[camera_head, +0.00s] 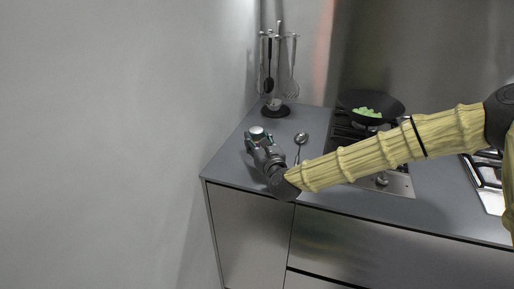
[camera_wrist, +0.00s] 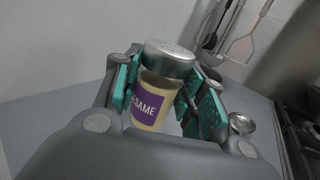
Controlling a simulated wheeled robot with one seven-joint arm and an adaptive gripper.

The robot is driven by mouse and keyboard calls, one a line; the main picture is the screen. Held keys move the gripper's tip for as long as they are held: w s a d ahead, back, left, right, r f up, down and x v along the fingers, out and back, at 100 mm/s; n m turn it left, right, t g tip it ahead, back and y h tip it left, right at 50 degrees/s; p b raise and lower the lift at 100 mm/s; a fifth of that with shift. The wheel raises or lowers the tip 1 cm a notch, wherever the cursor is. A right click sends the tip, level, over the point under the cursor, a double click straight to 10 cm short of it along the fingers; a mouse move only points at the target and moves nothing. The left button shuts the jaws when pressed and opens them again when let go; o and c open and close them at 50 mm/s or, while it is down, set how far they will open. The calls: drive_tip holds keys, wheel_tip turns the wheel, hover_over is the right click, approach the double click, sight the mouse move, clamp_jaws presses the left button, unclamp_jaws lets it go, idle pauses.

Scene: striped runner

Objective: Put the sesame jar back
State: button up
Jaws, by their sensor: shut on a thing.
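The sesame jar (camera_wrist: 150,103) has a silver perforated cap and a purple label reading "SESAME". In the wrist view it sits between the teal pads of my gripper (camera_wrist: 165,100), which is shut on it, and it looks slightly tilted in the picture. In the head view, my gripper (camera_head: 259,143) is over the left end of the grey counter (camera_head: 231,151), with the jar's pale cap (camera_head: 257,131) showing at its tip. I cannot tell whether the jar's base touches the counter.
A utensil stand (camera_head: 276,110) with hanging tools is at the back left near the wall. A metal spoon or ladle (camera_head: 301,138) lies right of my gripper. A black pan (camera_head: 371,105) with green food is on the hob. The counter's left front corner is clear.

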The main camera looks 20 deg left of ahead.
wheel_tip(320, 180, down, 3)
drive_tip(key=shift+a+f+p, duration=0.1)
drive_tip(key=shift+f+p, duration=0.1)
drive_tip(key=shift+p, duration=0.35)
drive_tip(key=shift+f, duration=0.15)
drive_tip(key=o, duration=1)
drive_tip(key=shift+o, duration=0.2)
